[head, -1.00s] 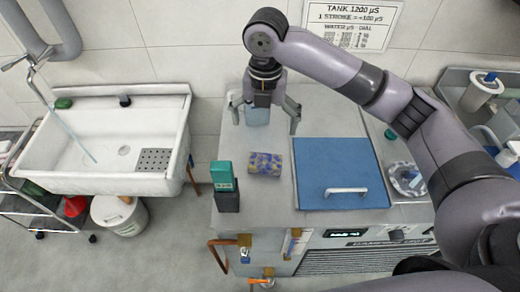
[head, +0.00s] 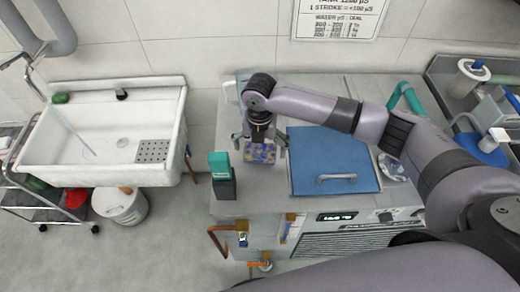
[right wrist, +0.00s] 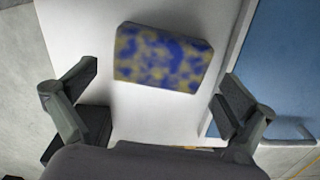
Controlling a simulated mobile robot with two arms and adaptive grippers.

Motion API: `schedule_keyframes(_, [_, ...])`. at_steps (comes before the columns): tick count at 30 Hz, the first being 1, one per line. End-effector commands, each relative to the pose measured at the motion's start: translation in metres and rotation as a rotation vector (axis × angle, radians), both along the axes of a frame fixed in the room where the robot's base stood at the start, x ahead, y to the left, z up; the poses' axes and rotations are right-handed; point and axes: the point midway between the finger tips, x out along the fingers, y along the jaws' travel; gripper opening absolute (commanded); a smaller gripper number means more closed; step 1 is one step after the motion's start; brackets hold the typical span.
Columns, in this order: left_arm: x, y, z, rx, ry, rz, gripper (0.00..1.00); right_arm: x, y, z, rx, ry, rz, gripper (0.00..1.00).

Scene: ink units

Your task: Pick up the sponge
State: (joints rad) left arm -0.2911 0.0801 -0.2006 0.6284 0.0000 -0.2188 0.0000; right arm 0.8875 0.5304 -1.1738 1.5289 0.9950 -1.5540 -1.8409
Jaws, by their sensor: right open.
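The sponge (head: 260,154), mottled blue and yellow, lies on the grey top of the machine, left of the blue lid. In the right wrist view the sponge (right wrist: 163,58) lies flat, whole and unobstructed, beyond my open fingers. My right gripper (head: 260,143) is over the sponge in the head view and hides part of it. In the right wrist view the gripper's two fingers (right wrist: 157,103) stand wide apart with nothing between them. My left gripper is not in view.
A teal-topped dark box (head: 222,176) stands just left of the sponge. The blue lid (head: 332,150) with its handle (head: 337,178) lies to the right. A white sink (head: 100,140) is at the left. A teal hose loop (head: 404,97) stands behind my right arm.

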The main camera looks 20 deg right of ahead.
Motion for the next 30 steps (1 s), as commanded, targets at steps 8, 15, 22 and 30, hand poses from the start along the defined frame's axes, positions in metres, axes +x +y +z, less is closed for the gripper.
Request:
schedule_keyframes(8, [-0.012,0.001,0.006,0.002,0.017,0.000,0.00,0.000,0.000,-0.023,0.001,-0.001,0.002,1.00])
schedule_keyframes(15, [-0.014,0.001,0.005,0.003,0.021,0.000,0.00,0.000,0.000,-0.023,0.001,-0.001,0.002,0.95])
schedule_keyframes(22, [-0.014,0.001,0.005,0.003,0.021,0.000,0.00,0.000,0.000,-0.023,0.000,-0.001,0.001,0.80])
schedule_keyframes(30, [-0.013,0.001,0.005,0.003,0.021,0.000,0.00,0.000,0.000,-0.023,0.000,-0.001,0.001,0.64])
